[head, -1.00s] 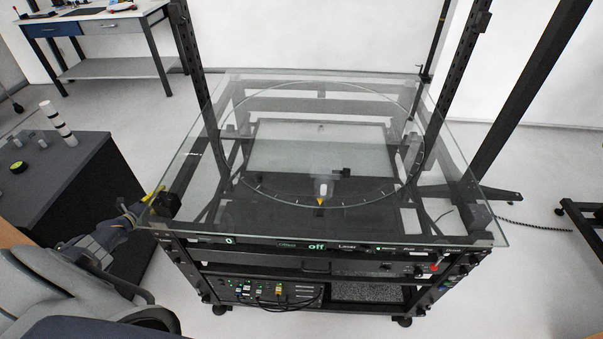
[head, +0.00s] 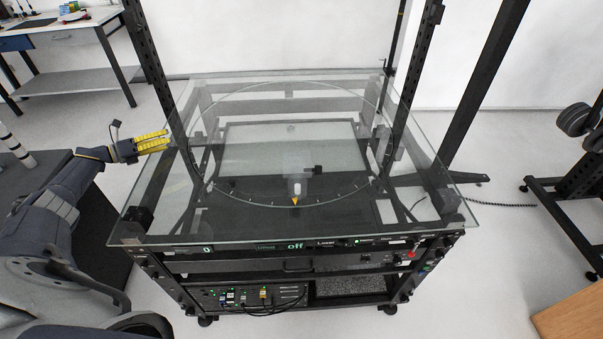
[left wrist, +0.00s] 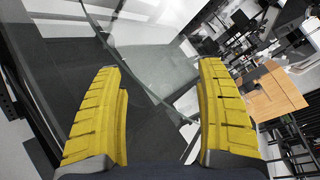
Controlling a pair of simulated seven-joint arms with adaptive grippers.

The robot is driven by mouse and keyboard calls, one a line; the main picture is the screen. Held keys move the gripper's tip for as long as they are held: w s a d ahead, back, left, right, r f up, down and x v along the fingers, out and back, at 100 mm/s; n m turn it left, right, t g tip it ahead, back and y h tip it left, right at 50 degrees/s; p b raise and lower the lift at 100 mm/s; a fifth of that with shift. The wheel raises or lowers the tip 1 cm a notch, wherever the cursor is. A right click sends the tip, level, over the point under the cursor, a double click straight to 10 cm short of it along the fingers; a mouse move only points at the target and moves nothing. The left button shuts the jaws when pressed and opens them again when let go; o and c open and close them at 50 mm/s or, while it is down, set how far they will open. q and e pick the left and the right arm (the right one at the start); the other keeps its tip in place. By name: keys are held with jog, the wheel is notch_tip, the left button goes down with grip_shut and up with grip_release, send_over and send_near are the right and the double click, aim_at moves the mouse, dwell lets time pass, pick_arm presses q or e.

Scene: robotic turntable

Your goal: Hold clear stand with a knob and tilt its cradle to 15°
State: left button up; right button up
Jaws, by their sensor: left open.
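A clear stand (head: 296,160) stands at the front middle of the glass turntable. It looks small and faint, with a white piece (head: 297,188) low on it and a small dark part (head: 313,169) at its right side, perhaps the knob. I cannot read the cradle's angle. My left gripper (head: 153,141) is beside the left edge of the glass top, well left of the stand, with its yellow fingers pointing right. It is open and empty; in the left wrist view its two fingers (left wrist: 160,75) are spread wide. My right gripper is not in view.
The glass top (head: 160,200) lies on a black frame with upright posts (head: 150,70) at its left and right. A yellow pointer (head: 295,201) marks the front of the ring. A dark cabinet (head: 45,175) stands at left. A workbench (head: 75,37) is far back left.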

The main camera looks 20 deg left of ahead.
aim_at(294, 184)
pick_arm(q)
jog(key=w+d+m+g+h, duration=0.1)
jog(key=d+m+g+h, duration=0.1)
jog(key=d, duration=0.5)
jog(key=w+d+f+m+g+h, duration=0.1)
jog(key=d+m+g, duration=0.1)
jog(key=d+m, duration=0.2)
jog(key=w+d+m+g+h, duration=0.1)
jog(key=d+m, duration=0.3)
jog(key=d, duration=0.5)
jog(key=shift+w+d+f+g+h, duration=0.3)
jog(key=shift+g+h, duration=0.2)
jog(key=shift+h, duration=0.3)
jog(key=d+m+g, duration=0.2)
jog(key=d+m, duration=0.1)
jog(key=d, duration=0.3)
jog(key=s+d+m+g, duration=0.1)
jog(key=d+m+g, duration=0.2)
jog(key=d, duration=0.3)
jog(key=s+d+m+g+h, duration=0.1)
jog(key=d+m+g, duration=0.2)
jog(key=d, duration=0.3)
jog(key=shift+d+r+m, duration=0.15)
jog(key=shift+r+m, duration=0.1)
jog(key=shift+m, duration=0.65)
jog(key=shift+s+d+f, duration=0.15)
jog(key=shift+d, duration=0.45)
jog(key=shift+x, duration=4.55)
jog(key=shift+c, duration=0.2)
jog(key=c, duration=0.7)
